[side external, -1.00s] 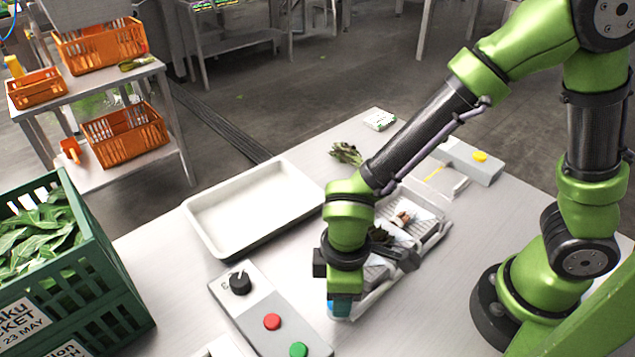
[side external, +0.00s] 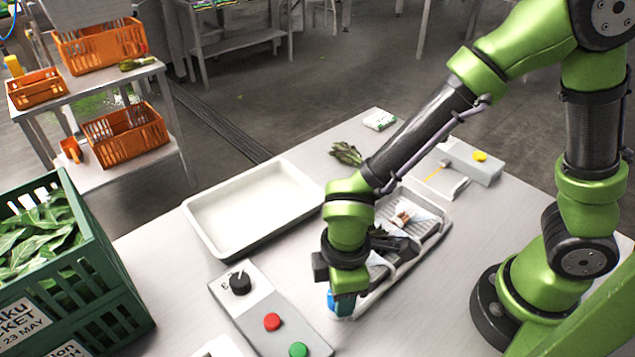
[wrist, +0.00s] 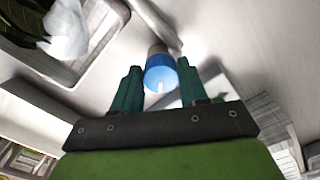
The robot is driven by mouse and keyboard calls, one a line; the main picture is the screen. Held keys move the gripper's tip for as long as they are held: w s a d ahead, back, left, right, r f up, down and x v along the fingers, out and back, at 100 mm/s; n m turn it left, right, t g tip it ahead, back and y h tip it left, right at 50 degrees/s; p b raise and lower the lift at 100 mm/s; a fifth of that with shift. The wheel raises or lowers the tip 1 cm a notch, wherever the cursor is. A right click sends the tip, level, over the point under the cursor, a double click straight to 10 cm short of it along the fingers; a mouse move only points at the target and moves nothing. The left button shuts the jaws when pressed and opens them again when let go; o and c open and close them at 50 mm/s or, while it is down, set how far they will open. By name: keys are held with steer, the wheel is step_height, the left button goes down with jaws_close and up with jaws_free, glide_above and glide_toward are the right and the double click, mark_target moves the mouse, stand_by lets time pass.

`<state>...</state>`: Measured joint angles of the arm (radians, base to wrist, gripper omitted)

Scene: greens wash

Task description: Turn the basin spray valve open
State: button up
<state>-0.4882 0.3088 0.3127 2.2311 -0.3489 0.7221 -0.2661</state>
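The spray valve shows as a round blue knob (wrist: 160,72) with a small white mark, on a grey fitting in the wrist view. In the side external view a bit of blue (side external: 331,299) shows at my fingertips, low at the near end of the grey basin rack. My gripper (side external: 343,305) points down there, and in the wrist view its two dark green fingers (wrist: 160,80) flank the knob closely, one on each side, and seem shut on it. The valve's base is mostly hidden by my gripper in the side view.
A control box with a black dial (side external: 240,283), a red button (side external: 272,321) and a green button (side external: 298,349) stands left of my gripper. A white tray (side external: 205,238) lies behind it. A green crate (side external: 115,285) of leaves is at far left. Leafy greens (side external: 346,153) lie behind my arm.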

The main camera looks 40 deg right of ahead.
steer(key=o, duration=0.4)
step_height(320, 180, up, 17)
stand_by(0.5)
steer(key=d+r+m+t+y, duration=0.1)
steer(key=d+r+m+t, duration=0.1)
steer(key=d+m, duration=0.5)
steer(key=d+r+m+t+y, duration=0.1)
steer(key=d+m+t, duration=0.4)
steer(key=d+m, duration=0.3)
steer(key=d, duration=0.4)
steer(key=shift+w+r+m, duration=0.3)
steer(key=shift+w+r, duration=0.1)
